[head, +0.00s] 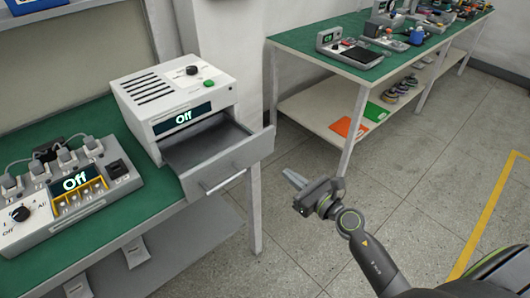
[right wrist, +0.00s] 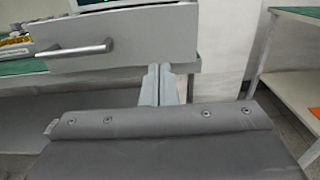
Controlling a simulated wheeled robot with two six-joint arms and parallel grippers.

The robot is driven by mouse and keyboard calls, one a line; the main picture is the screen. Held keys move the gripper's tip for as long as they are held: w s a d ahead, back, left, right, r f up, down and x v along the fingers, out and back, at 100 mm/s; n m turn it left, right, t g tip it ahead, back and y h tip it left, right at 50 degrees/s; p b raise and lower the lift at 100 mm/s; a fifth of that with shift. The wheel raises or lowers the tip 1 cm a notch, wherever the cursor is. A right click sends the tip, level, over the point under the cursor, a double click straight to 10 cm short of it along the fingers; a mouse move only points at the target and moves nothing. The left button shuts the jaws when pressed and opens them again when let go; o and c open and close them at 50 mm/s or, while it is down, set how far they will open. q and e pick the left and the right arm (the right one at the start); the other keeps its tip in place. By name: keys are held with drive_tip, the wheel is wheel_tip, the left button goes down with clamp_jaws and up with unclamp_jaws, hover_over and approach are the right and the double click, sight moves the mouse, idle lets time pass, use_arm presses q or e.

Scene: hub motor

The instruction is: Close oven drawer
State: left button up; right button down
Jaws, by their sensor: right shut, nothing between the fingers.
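The oven (head: 178,100) is a white box with a knob, a green button and a display reading "Off". It stands on the green-topped table at the left in the head view. Its drawer (head: 237,158) is pulled out toward the front right and looks empty. The drawer's bar handle (head: 225,181) is on its front face; it also shows in the right wrist view (right wrist: 75,49). My right gripper (head: 291,180) is shut and empty, to the right of the drawer front and apart from it. Its fingers (right wrist: 158,85) show just below the drawer's right end in the wrist view. My left gripper is not in view.
A charging station (head: 70,195) with plugs and an "Off" display stands left of the oven. The table's leg (head: 254,210) is below the drawer. Another green table (head: 340,60) with devices stands at the back right. The floor (head: 420,150) between is clear.

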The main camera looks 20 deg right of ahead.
sight(258, 150)
drive_tip(key=x, duration=0.9)
drive_tip(key=shift+w+f+p, duration=0.1)
drive_tip(key=shift+w+p, duration=0.15)
drive_tip(key=shift+p, duration=0.05)
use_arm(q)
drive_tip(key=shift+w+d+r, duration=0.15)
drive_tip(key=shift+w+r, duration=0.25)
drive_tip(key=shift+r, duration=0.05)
use_arm(e)
drive_tip(key=shift+w+a, duration=0.25)
drive_tip(key=shift+w, duration=0.35)
